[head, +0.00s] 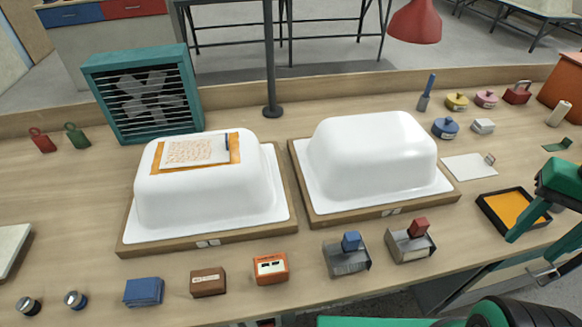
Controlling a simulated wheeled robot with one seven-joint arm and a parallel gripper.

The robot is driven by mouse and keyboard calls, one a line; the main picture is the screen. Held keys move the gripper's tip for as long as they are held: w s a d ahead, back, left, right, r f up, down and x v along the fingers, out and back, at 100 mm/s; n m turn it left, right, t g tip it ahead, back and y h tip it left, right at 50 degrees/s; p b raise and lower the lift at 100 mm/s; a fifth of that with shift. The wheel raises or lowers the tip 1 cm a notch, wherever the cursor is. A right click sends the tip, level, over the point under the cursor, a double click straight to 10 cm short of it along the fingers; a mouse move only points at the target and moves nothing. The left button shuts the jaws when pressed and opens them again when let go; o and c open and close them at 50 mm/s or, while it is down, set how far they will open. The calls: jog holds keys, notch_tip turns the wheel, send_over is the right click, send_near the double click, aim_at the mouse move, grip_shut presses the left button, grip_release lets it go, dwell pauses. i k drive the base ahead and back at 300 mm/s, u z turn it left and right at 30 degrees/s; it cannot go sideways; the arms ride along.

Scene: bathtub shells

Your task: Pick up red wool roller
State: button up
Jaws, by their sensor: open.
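No object here shows clearly as a wool roller. A small red block (418,227) sits on a grey metal holder (411,246) near the front edge of the bench, right of centre, and may be the red roller. A matching holder (346,261) with a blue block (351,241) stands just left of it. My green gripper (536,240) is at the right edge, partly cut off by the frame. It is open, apart from the red block and to its right. I see nothing held in it.
Two white bathtub shells (370,150) (205,190) on wooden bases fill the middle of the bench. A black tray with orange inside (490,203) lies near my gripper. An orange box (270,267) and brown block (208,282) stand along the front edge.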

aim_at(414, 236)
jog(key=z, duration=0.75)
jog(key=k, duration=1.45)
jog(key=u, duration=1.15)
jog(key=i, duration=1)
jog(key=z, duration=0.05)
